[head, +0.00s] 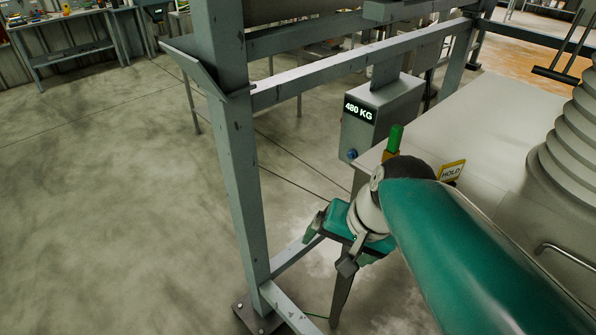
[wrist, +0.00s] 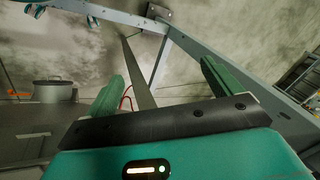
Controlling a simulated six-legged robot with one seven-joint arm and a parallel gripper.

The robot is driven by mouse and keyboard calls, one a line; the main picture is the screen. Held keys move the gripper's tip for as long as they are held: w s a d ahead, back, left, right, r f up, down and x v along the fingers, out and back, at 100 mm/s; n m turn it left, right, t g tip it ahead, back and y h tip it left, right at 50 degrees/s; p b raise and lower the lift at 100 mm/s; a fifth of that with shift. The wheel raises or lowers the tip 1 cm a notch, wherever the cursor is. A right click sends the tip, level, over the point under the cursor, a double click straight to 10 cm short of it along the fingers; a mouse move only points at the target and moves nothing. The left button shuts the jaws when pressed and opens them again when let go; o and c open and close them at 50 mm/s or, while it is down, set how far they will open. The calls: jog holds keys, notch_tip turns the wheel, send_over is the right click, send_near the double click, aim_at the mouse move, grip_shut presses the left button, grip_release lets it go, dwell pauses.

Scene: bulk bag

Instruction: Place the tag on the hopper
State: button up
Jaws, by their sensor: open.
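A yellow-edged tag reading HOLD (head: 452,171) is on the pale tabletop, just behind my arm in the head view. My gripper (head: 328,246) is off the table's near left corner, beside the grey frame post. In the wrist view its two green fingers (wrist: 163,78) are wide apart with nothing held between them. The tag is not recognisable in the wrist view. A grey ribbed body (head: 574,150) stands at the right edge of the head view; I cannot tell whether it is the hopper.
A grey steel frame (head: 238,170) with a post and crossbars stands left of my gripper. A box reading 480 KG (head: 381,118) and a green-topped item (head: 394,140) are near the table's left edge. The pale tabletop (head: 500,120) is largely clear. Open concrete floor lies left.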

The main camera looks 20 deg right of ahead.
jog(key=shift+s+a+r+n+t+h, duration=0.2)
jog(key=shift+r+n+t+h, duration=0.25)
jog(key=shift+n, duration=0.6)
jog(key=shift+s+a+r+n+t+h, duration=0.1)
jog(key=shift+a+r+n+t+h, duration=0.2)
jog(key=shift+r+n, duration=0.5)
jog(key=shift+s+a+r+n+t+h, duration=0.15)
jog(key=shift+a+r+n+t+h, duration=0.25)
jog(key=shift+n, duration=0.85)
jog(key=shift+d+f, duration=0.1)
jog(key=shift+d, duration=0.05)
